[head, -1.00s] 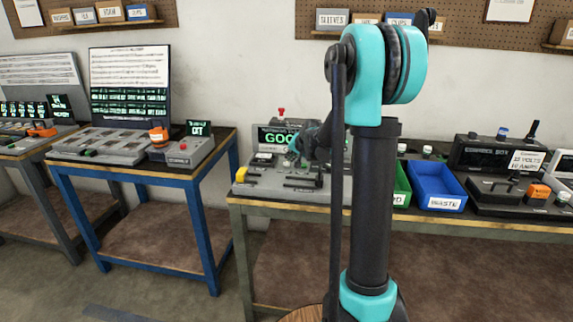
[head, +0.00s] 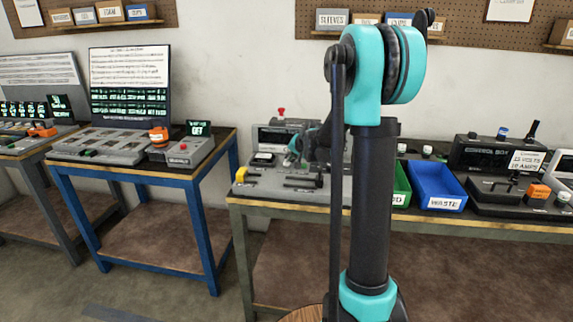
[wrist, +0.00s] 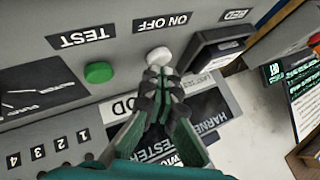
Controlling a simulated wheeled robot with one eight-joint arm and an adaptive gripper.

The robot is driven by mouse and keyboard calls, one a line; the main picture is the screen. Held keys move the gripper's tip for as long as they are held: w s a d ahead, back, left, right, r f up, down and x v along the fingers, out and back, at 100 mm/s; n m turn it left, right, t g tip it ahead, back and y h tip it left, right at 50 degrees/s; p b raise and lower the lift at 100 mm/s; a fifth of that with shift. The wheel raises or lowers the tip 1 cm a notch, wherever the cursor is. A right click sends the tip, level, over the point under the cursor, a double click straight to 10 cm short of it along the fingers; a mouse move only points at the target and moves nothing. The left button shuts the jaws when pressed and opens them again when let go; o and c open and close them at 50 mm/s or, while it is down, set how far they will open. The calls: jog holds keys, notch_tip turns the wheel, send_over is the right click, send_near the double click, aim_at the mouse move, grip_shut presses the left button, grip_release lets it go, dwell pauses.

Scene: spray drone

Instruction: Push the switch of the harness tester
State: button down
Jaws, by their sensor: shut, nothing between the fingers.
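The harness tester (head: 262,188) is a grey box with a raised screen, on the bench behind my arm. Its panel fills much of the wrist view (wrist: 110,35), with lettering upside down. A round white switch (wrist: 159,55) sits below the ON OFF label (wrist: 162,22). My gripper (wrist: 160,74) is shut and empty, its fingertips right at the switch; I cannot tell if they press it. A green button (wrist: 98,72) sits left of it by the TEST label. In the head view my gripper (head: 296,148) is small and partly hidden by my arm. The tester's screen (head: 276,136) is dark.
A black raised block (wrist: 218,47) stands just right of the switch. A blue bin (head: 437,186) marked WASTE and a green bin (head: 402,185) are right of the tester. A blue-framed table (head: 140,165) with other testers stands left, across a floor gap.

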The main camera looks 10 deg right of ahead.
jog(key=shift+r, duration=0.3)
jog(key=shift+r, duration=2.9)
